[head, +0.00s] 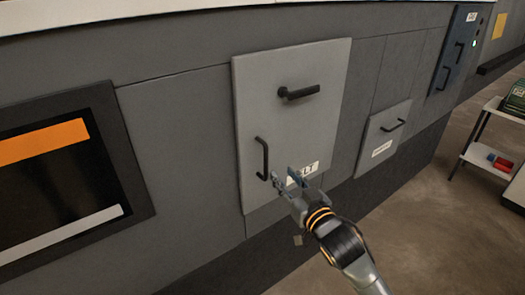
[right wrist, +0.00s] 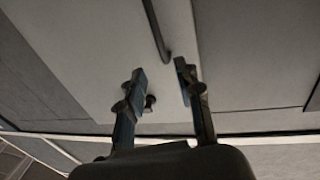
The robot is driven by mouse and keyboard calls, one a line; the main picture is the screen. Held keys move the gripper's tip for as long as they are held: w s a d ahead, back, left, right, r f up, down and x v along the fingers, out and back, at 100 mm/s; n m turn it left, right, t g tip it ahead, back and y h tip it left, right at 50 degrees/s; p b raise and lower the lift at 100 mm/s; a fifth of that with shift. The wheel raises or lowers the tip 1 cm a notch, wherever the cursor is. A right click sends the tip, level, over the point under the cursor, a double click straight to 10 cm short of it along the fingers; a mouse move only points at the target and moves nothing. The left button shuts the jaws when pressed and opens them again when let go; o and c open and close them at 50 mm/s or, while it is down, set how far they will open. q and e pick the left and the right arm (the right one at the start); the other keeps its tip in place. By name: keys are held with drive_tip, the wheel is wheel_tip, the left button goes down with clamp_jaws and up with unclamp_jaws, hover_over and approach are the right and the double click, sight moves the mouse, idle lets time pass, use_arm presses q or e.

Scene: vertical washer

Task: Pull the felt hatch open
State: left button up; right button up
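The felt hatch (head: 300,130) is a light grey, closed-looking panel on the dark grey machine wall. Its label (head: 311,169) shows "LT", the rest hidden behind my right gripper. A black vertical handle (head: 262,158) sits at its lower left and a black lever handle (head: 299,92) in its upper part. My right gripper (head: 283,180) is open and empty, just right of the vertical handle's lower end. In the right wrist view, a dark bar (right wrist: 157,30) ends just beyond the gap between the open fingers (right wrist: 160,72). My left gripper is not in view.
A smaller light hatch (head: 382,138) with a black handle is on the right. A dark screen (head: 65,175) with an orange band is on the left. A blue-grey panel (head: 459,50) is at the upper right. A cart (head: 488,158) stands at the right edge, with open floor before it.

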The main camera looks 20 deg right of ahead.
sight(267, 156)
drive_tip(key=w, duration=0.3)
drive_tip(key=w+a+p, duration=0.1)
drive_tip(key=w, duration=0.2)
drive_tip(key=w+p, duration=0.1)
drive_tip(key=w, duration=0.2)
drive_tip(key=shift+w+a, duration=0.15)
drive_tip(key=shift+a, duration=0.2)
drive_tip(key=shift+w+a, duration=0.15)
drive_tip(key=shift+w, duration=0.8)
drive_tip(key=shift+c, duration=0.5)
clamp_jaws()
drive_tip(key=shift+f, duration=0.1)
